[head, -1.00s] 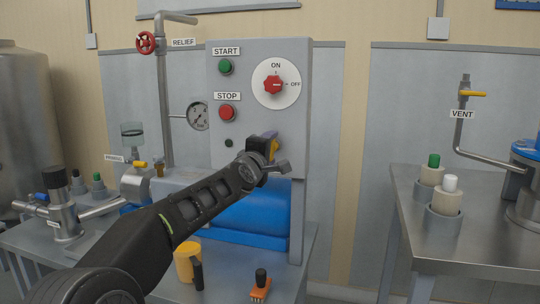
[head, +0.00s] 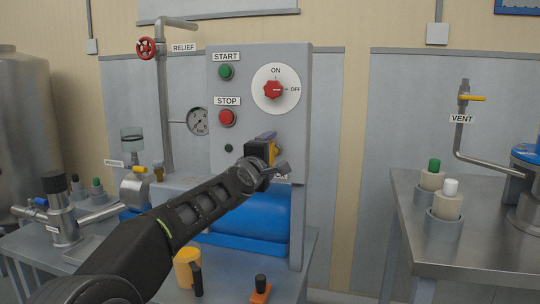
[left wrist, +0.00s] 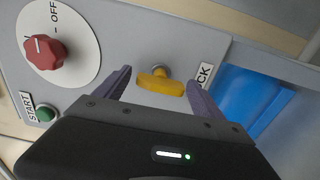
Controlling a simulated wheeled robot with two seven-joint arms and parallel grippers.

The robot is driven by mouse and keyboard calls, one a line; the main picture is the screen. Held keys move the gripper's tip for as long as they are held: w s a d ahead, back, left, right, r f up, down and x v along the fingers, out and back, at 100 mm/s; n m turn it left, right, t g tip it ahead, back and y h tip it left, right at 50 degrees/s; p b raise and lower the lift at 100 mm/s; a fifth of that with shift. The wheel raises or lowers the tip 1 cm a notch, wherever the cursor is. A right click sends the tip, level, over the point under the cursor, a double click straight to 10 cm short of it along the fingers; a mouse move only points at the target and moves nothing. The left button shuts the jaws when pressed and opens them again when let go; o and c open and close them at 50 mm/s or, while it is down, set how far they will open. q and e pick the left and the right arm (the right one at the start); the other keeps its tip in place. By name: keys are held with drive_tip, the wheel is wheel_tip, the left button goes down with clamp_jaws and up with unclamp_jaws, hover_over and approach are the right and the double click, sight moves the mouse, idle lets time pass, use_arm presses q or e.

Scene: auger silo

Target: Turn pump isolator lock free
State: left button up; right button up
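The isolator lock is a yellow handle (left wrist: 160,84) on a small metal stem on the grey panel, seen in the left wrist view. A label ending in "CK" (left wrist: 203,74) sits beside it, partly covered by a finger. My left gripper (left wrist: 158,82) is open, with one purple finger on each side of the handle and visible gaps to it. In the head view my left gripper (head: 268,142) is at the panel's lower part and hides most of the lock. My right gripper is not in view.
Above the lock are a red ON/OFF knob (head: 273,89), a green START button (head: 226,72) and a red STOP button (head: 227,117). A blue cylinder (head: 250,214) lies below. A yellow cup (head: 188,268) and an orange-based object (head: 261,290) stand on the bench.

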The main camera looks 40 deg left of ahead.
use_arm(q)
drive_tip(key=v, duration=0.7)
drive_tip(key=shift+s+d+p, duration=0.15)
drive_tip(key=shift+s+p, duration=0.2)
drive_tip(key=shift+s, duration=0.05)
idle(0.4)
